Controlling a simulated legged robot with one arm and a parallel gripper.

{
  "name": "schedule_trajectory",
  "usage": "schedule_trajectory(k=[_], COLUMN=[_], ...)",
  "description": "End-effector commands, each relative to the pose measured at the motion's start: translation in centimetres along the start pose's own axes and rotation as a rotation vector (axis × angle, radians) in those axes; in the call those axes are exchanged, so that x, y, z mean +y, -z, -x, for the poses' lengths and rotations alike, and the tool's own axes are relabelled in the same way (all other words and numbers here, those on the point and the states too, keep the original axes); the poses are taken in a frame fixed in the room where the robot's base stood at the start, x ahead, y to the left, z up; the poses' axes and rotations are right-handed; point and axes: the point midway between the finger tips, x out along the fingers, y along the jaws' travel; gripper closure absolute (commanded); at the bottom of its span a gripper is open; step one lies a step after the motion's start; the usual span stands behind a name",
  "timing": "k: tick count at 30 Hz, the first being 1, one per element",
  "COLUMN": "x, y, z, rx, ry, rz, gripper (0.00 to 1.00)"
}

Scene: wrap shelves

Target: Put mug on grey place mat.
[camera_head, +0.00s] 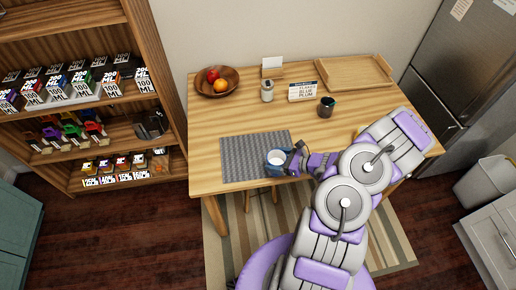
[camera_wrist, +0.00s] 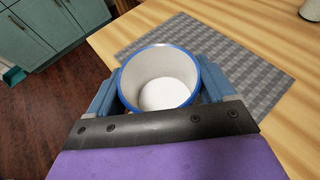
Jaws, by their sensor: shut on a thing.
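The mug (camera_head: 275,158) is white inside with a blue rim, and it is upright at the right front part of the grey place mat (camera_head: 246,153). My gripper (camera_head: 292,161) comes from the right and is shut on the mug. In the wrist view, the mug (camera_wrist: 158,62) sits between the two blue fingers, with the place mat (camera_wrist: 245,75) behind it and to its right. The mug's base is hidden, so I cannot tell whether it touches the mat or hangs just above it.
A wooden bowl with fruit (camera_head: 203,83), a jar (camera_head: 267,92), a small sign (camera_head: 302,92), a dark cup (camera_head: 326,107) and a wooden tray (camera_head: 373,73) stand farther back on the table. The mat's left part is clear. Shelves (camera_head: 160,90) stand at the left.

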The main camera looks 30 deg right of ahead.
Motion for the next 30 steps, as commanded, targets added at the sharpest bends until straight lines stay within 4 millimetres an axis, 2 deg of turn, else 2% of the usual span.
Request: schedule_trajectory(k=[3,13,24,30], x=[-1.4,-4.9,-6.1,-6.1], y=[-0.4,-2.2,-3.1,-0.3], z=[-2.5,-8.3,-10.6,-11.6], rx=[0.001,-0.002,-0.003,-0.004], ry=[-0.007,-0.004,-0.002,-0.002], rz=[0.003,0.002,0.001,-0.006], gripper=[0.63,0.63,0.63,0.63])
